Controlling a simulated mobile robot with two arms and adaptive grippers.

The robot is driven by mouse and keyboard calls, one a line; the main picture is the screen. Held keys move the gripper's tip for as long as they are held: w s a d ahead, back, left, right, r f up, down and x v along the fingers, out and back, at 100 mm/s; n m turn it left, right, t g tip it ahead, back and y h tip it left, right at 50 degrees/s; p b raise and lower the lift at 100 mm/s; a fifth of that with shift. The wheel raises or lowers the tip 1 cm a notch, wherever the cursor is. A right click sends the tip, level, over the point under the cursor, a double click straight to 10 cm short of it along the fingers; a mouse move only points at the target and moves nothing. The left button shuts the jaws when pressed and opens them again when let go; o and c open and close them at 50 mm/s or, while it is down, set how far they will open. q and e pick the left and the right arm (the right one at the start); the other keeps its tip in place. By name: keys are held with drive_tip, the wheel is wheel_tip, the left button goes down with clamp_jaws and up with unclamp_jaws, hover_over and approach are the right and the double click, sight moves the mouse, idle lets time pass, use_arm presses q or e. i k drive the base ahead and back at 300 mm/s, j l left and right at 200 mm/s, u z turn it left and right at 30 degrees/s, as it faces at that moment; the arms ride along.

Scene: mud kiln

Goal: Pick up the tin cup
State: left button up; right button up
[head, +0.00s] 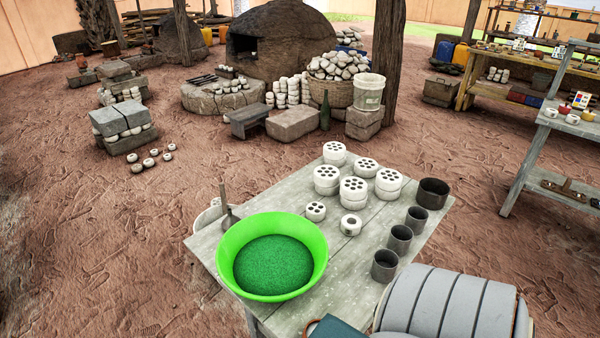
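Several dark grey metal cups stand upright in a row along the right side of the grey wooden table (330,300). The nearest cup (385,265) is beside the table's right edge. Behind it are a second cup (399,240) and a third cup (416,219). A wider, darker pot (433,192) stands at the far end of the row. I cannot tell which of these the tin cup is. Neither of my grippers is in view, and nothing touches the cups.
A green basin (315,240) of green grains fills the table's left part. White perforated blocks (353,189) stand left of the cups. A large grey ribbed shape (450,303) covers the front right. A shelf (540,150) stands farther right, with bare ground between.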

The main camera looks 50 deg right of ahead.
sight(385, 261)
drive_tip(key=k+l+u, duration=0.2)
drive_tip(key=l, duration=0.2)
drive_tip(key=l+u, duration=0.2)
drive_tip(key=l, duration=0.25)
drive_tip(key=k+l+u, duration=0.2)
drive_tip(key=l, duration=0.15)
drive_tip(key=k+l+u, duration=0.2)
drive_tip(key=l, duration=0.15)
drive_tip(key=k+l+u, duration=0.2)
drive_tip(key=l, duration=0.15)
